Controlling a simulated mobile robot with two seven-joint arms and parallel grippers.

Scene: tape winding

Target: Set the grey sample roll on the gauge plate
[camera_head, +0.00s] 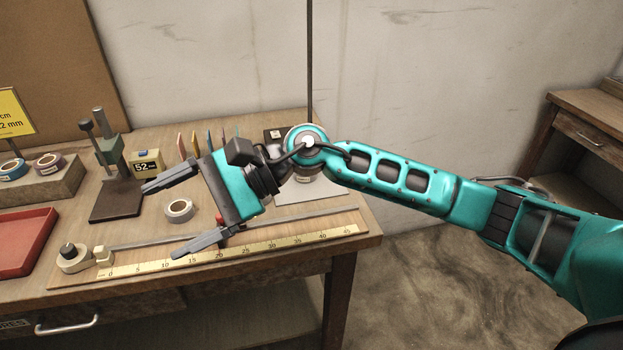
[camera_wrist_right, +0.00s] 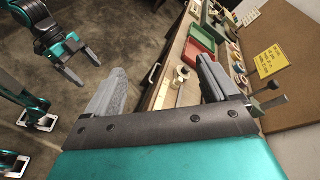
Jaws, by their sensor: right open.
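The grey sample roll (camera_head: 180,210), a small pale ring, lies flat on the table in the head view. My right gripper (camera_head: 160,221) is open, with its two fingers spread on either side of the roll and not visibly touching it. The dark gauge plate (camera_head: 115,203) is the base of a green gauge stand (camera_head: 108,150), left of the roll. The plate looks bare. My left gripper shows only in the right wrist view (camera_wrist_right: 92,75), open and empty over the floor side. I cannot make out the roll there.
A ruler board (camera_head: 215,262) with a winding spool (camera_head: 72,256) runs along the front. A yellow "52 mm" block (camera_head: 146,162) and several coloured upright pieces stand behind. A red tray (camera_head: 22,240) and a wooden block with tape rolls (camera_head: 40,185) are at the left.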

